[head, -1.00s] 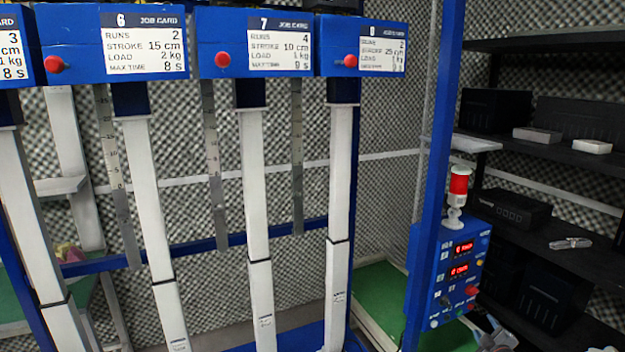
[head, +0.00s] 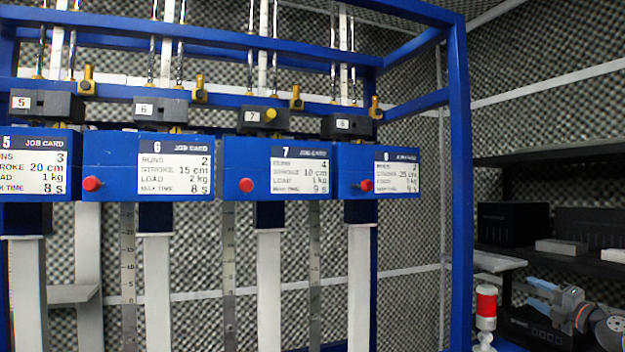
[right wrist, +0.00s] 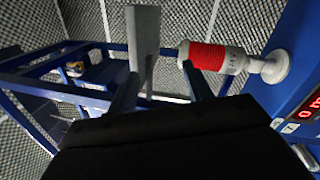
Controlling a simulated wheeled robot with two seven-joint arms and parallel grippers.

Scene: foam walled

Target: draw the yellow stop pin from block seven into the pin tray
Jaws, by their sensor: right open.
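The yellow stop pin (head: 271,115) shows as a round yellow head in the front of block seven (head: 250,116), a dark block labelled 7 above job card 7. My right gripper (head: 537,292) is open and empty at the lower right, well right of and below block seven, with its fingers toward the left. Its two fingers (right wrist: 158,88) also show in the right wrist view. A flat grey plate (head: 497,262) by the right post may be the pin tray; I cannot tell. My left gripper is not in view.
A blue post (head: 460,180) stands between block seven and my right gripper. A red-and-white signal lamp (head: 487,305) is close to the gripper and shows large in the right wrist view (right wrist: 210,57). Dark shelves (head: 555,258) with boxes stand at the right.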

